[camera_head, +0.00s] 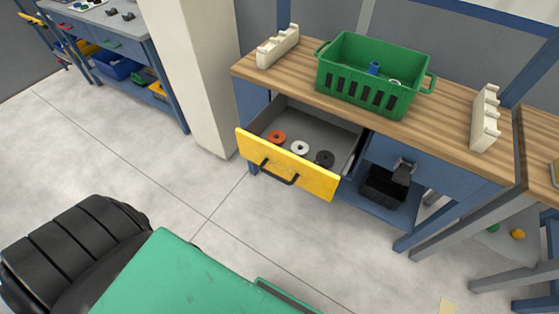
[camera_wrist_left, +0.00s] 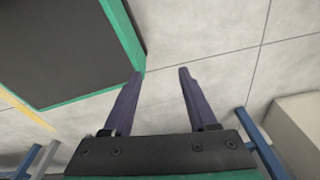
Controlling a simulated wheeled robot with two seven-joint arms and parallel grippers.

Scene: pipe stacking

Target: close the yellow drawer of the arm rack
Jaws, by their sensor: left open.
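The yellow drawer (camera_head: 287,167) stands pulled open from the left side of the wooden-topped blue workbench in the head view. Its front has a dark bar handle (camera_head: 279,174). Inside the drawer lie an orange ring (camera_head: 277,137), a white ring (camera_head: 300,148) and a black ring (camera_head: 325,158). My left gripper (camera_wrist_left: 160,74) shows in the left wrist view with its two dark fingers apart and nothing between them, above the grey floor. It does not show in the head view, so its distance from the drawer is unclear. My right gripper is in neither view.
A green basket (camera_head: 364,83) stands on the wooden worktop (camera_head: 448,101) between two cream notched holders (camera_head: 278,46) (camera_head: 485,118). A black bin (camera_head: 383,187) sits on the lower shelf. A cream pillar (camera_head: 190,70) stands left of the bench. Floor before the drawer is clear.

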